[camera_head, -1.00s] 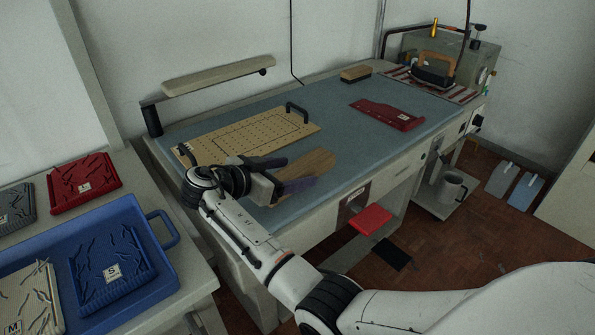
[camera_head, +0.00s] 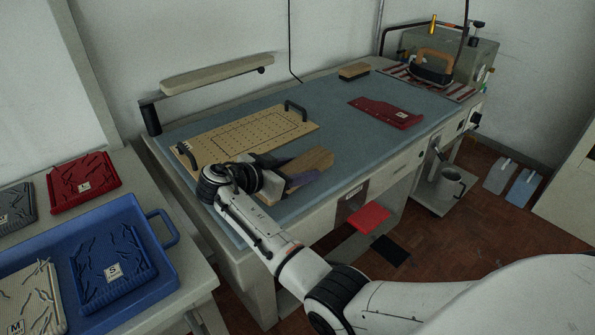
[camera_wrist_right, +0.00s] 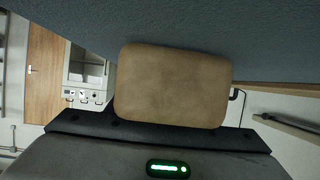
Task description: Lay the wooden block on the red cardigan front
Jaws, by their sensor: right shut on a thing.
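The wooden block (camera_head: 315,160) is a brown piece held in my right gripper (camera_head: 293,170), over the front part of the blue-grey table mat. I cannot tell how far it is above the mat. In the right wrist view the block's tan end face (camera_wrist_right: 172,85) fills the middle. The red cardigan front (camera_head: 385,113) lies flat with a small white label on the mat, right of and behind the block, apart from it. My left gripper is not in view.
A perforated wooden board (camera_head: 245,133) with black handles lies left of the block. A small brush-like block (camera_head: 354,71) and an iron (camera_head: 432,68) stand at the back. A blue tray (camera_head: 160,285) holds knitted pieces at left. Open mat lies between block and cardigan front.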

